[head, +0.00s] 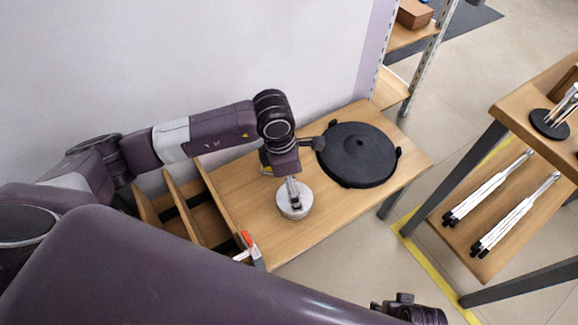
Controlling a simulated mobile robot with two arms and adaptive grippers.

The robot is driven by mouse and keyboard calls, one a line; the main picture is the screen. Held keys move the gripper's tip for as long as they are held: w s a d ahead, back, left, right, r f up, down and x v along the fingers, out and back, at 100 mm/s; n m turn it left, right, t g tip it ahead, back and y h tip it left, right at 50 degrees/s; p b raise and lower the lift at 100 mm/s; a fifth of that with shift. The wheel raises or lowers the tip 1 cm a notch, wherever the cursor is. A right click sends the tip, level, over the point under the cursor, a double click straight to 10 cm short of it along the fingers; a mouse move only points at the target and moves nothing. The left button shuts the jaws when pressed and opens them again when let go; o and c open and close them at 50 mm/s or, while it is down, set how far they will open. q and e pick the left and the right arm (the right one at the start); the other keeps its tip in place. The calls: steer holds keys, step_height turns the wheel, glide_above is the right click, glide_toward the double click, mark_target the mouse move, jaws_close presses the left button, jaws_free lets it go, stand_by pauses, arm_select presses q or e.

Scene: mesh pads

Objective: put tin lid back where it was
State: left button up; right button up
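A round silver metal piece, which looks like the tin lid (292,211), shows at the middle of the wooden table (318,226). My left gripper (296,205) points down at its centre, and the fingertips overlap it in the head view. The fingers look narrow from this side, so I cannot tell whether they are closed on it. I also cannot tell whether the silver piece rests on the table or on a tin below.
A large black round lidded pan or plate (358,155) lies right of my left gripper. A wooden divided rack (186,196) stands at the table's left. A red-tipped white item (246,243) is at the front edge. A shelf (505,207) holding white folded stands is at the right.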

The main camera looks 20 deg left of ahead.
arm_select(q)
step_height(320, 180, up, 7)
steer(key=shift+s+a+p, duration=0.3)
steer(key=shift+a, duration=0.15)
arm_select(e)
steer(key=f, duration=0.1)
steer(key=s+f, duration=0.1)
steer(key=f, duration=0.1)
